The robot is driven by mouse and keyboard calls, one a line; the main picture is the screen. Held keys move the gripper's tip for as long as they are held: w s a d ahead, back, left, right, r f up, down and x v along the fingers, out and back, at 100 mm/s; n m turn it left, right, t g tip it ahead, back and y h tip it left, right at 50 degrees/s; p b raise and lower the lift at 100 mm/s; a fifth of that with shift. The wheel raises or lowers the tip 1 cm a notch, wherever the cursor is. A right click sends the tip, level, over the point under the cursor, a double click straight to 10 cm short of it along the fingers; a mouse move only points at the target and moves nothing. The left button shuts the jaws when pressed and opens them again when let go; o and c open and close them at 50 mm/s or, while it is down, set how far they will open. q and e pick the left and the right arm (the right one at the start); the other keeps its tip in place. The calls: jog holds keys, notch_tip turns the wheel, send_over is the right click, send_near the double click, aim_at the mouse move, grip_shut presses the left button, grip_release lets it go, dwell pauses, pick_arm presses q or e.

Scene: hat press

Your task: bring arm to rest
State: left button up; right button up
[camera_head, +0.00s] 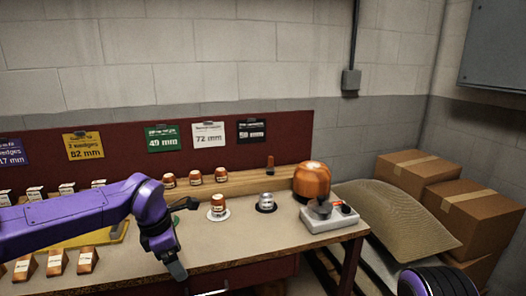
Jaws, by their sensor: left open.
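My left arm reaches in from the left over the workbench (240,249). Its gripper (172,252) is open with nothing seen in it, pointing down near the bench's front edge. A white-and-orange labelled piece stands on a white disc (218,214) to the right of the gripper. A small silver piece (267,199) sits on a dark round base farther right. The press, with an orange dome (312,179) on a grey base (333,218), stands at the bench's right end.
Several wedge blocks (56,262) line the left front, and a yellow board (104,238) lies partly behind my arm. Several small labelled pieces (195,177) stand at the back. Size cards (208,135) hang on the red backboard. Cardboard boxes (474,215) and a sack (392,219) are right of the bench.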

pick_arm(q)
jog(key=s+a+f+m+t+y, duration=0.1)
jog(key=s+a+f+m+y, duration=0.15)
jog(key=s+f, duration=0.45)
jog(key=s+a+f+m+y, duration=0.2)
jog(key=s+f+m+y, duration=0.1)
jog(key=f, duration=0.8)
jog(key=s+a+f+m+t+y, duration=0.1)
jog(key=s+a+f+m+y, duration=0.2)
jog(key=f, duration=0.6)
jog(key=s+f+m+h, duration=0.1)
jog(key=s+f+m, duration=0.2)
jog(key=s, duration=0.7)
jog(key=s+a+f+m+h, duration=0.1)
jog(key=s+f+m+h, duration=0.1)
jog(key=s, duration=0.8)
jog(key=shift+a+f+m, duration=0.25)
jog(key=shift+f+m, duration=0.55)
jog(key=shift+m, duration=0.45)
